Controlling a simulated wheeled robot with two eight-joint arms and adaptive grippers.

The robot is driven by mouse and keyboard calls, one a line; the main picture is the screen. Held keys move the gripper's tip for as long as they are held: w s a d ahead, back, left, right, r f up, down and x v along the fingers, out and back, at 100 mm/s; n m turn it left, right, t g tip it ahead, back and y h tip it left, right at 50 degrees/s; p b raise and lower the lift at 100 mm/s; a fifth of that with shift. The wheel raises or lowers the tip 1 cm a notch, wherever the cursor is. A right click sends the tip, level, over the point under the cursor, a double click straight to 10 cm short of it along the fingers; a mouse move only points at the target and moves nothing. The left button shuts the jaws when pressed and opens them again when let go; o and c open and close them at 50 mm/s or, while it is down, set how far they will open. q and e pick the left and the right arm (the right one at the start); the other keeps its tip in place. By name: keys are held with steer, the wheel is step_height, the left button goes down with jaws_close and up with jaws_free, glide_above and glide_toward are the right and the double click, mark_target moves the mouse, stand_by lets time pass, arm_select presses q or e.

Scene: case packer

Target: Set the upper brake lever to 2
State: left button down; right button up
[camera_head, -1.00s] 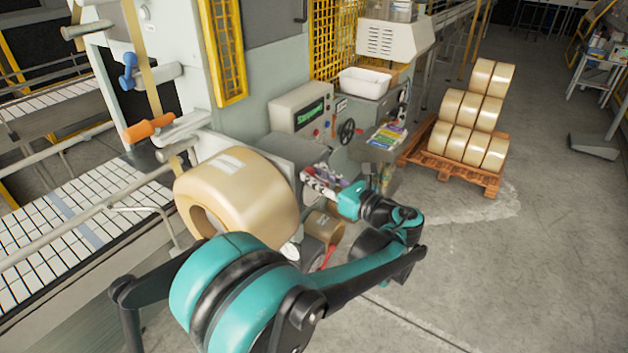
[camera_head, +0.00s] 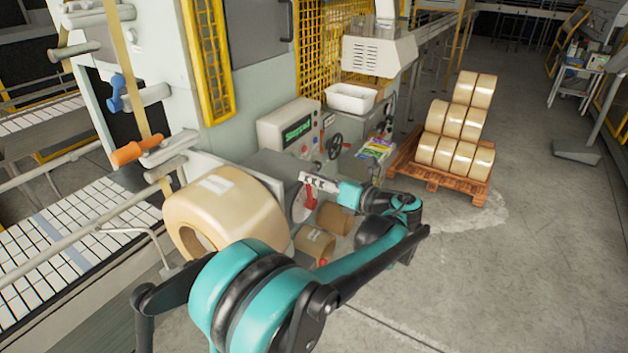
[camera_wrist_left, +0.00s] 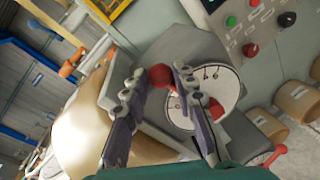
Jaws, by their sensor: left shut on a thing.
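The upper brake lever is a red lever (camera_head: 311,197) in front of a pale round dial (camera_head: 299,205) on the grey machine. In the left wrist view its red ball knob (camera_wrist_left: 161,76) sits between my left fingertips, and the white dial (camera_wrist_left: 229,82) with dark marks lies behind. A red hub (camera_wrist_left: 215,108) shows on the dial, with the right finger covering part of the lever. My left gripper (camera_head: 319,183) is shut on the knob. The dial's numbers are too small to read. My right gripper is not in view.
A large tan roll (camera_head: 228,208) stands left of the dial. Smaller brown rolls (camera_head: 315,243) are below it, with another red lever (camera_wrist_left: 275,153) nearby. A control panel (camera_head: 290,128) is above. A pallet (camera_head: 440,182) of rolls stands right; the floor in front is open.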

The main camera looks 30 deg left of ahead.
arm_select(q)
steer(key=c, duration=1.5)
jaws_free()
steer(key=v, duration=1.2)
steer(key=shift+a+f, duration=0.1)
steer(key=shift+f, duration=0.05)
steer(key=s+a+f+n+h+b, duration=0.35)
steer(key=s+f+n+b, duration=0.2)
steer(key=f, duration=0.45)
steer(key=s+a+f+n+h+b, duration=0.2)
steer(key=s+f+n+h+b, duration=0.4)
steer(key=f, duration=0.4)
steer(key=s+d+f+n+t+h+b, duration=0.1)
steer(key=s+d+f+n+h+b, duration=0.1)
steer(key=f+n, duration=0.5)
steer(key=s+d+f+n+t+h+b, duration=0.2)
steer(key=s+d+f+n+h+b, duration=0.1)
steer(key=s+d+f+n, duration=0.3)
steer(key=shift+s+f+n+h+b, duration=0.35)
steer(key=shift+s+f+n+h, duration=0.4)
steer(key=shift+s+n+h, duration=0.15)
